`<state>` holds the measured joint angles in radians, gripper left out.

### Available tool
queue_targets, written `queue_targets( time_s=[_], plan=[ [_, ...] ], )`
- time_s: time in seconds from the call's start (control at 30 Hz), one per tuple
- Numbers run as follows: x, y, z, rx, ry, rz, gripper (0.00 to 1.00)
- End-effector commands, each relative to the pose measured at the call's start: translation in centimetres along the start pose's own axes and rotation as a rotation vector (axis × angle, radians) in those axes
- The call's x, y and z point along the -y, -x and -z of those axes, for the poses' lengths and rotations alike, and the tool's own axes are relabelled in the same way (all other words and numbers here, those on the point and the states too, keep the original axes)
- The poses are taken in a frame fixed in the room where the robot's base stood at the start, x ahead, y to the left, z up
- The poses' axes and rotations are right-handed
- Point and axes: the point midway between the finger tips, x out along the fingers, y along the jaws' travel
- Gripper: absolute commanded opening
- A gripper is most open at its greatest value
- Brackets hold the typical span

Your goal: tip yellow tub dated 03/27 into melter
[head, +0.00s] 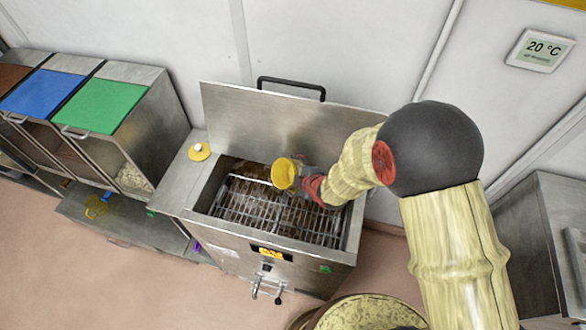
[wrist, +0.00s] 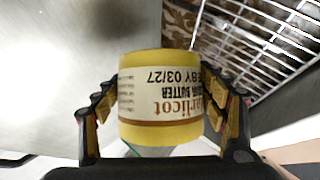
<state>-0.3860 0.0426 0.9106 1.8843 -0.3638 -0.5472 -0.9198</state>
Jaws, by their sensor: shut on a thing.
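My gripper (head: 308,182) is shut on the yellow tub (wrist: 160,134), with one finger on each side of it. The tub's white label shows upside down in the wrist view and reads "BUTTER" and "BY 03/27". In the head view the tub (head: 284,173) is held above the melter's wire grate, with a round yellow end towards the camera. I cannot tell whether the tub is open or what it holds. The melter (head: 215,229) is a steel box with its lid (head: 250,115) raised against the wall. Dark brown patches show under the grate (head: 265,207).
A yellow disc with a white knob (head: 199,152) lies on the melter's left ledge. Bins with brown, blue (head: 42,92) and green (head: 102,105) lids stand at left. A yellow drum (head: 365,312) is in front, and a steel cabinet (head: 545,235) stands at right.

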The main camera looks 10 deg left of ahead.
Motion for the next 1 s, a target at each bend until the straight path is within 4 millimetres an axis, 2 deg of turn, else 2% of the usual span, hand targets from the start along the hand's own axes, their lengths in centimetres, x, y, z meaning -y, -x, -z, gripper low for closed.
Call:
queue_targets(
  time_s=[0.5,1.0],
  plan=[
    [0.4,-0.2,-0.2,-0.208,-0.277,0.135,0.30],
    [-0.2,1.4,2.2,-0.469,-0.614,0.294,0.30]
  ],
)
